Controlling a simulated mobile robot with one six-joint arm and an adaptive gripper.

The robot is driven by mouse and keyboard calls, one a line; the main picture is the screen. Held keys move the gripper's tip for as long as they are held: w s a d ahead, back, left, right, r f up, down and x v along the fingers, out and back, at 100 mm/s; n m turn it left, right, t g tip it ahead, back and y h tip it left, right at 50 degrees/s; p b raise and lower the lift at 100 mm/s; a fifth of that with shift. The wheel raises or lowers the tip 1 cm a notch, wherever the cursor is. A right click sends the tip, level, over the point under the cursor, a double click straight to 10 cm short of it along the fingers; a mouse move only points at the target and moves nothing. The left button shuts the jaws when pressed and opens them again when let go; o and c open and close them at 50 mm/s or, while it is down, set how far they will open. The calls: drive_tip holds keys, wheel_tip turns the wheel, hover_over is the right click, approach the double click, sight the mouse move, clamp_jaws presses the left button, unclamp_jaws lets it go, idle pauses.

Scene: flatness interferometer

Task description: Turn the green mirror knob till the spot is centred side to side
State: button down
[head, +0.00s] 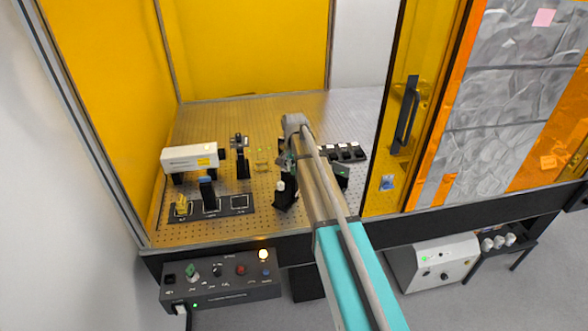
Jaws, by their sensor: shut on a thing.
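My gripper (287,162) is over the middle of the perforated optical table, at the far end of my arm. It is small in the head view and partly covered by my wrist. It is shut at a dark mount (286,197) that stands on the table. The green mirror knob is hidden at the jaws, so its turn cannot be read. A small pale round part shows on the front of the mount. The light spot cannot be made out in this view.
A white laser box (188,158) stands on the left of the table (265,228). A black tray (238,211) with small parts lies at the front left. Dark blocks (345,152) stand right of my arm. An amber door (385,185) bounds the right. A control box (222,285) hangs below.

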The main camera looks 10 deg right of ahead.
drive_tip(key=n, duration=0.6)
drive_tip(key=shift+n, duration=0.4)
idle(0.3)
drive_tip(key=shift+c, duration=1.8)
unclamp_jaws()
drive_tip(key=shift+m, duration=0.4)
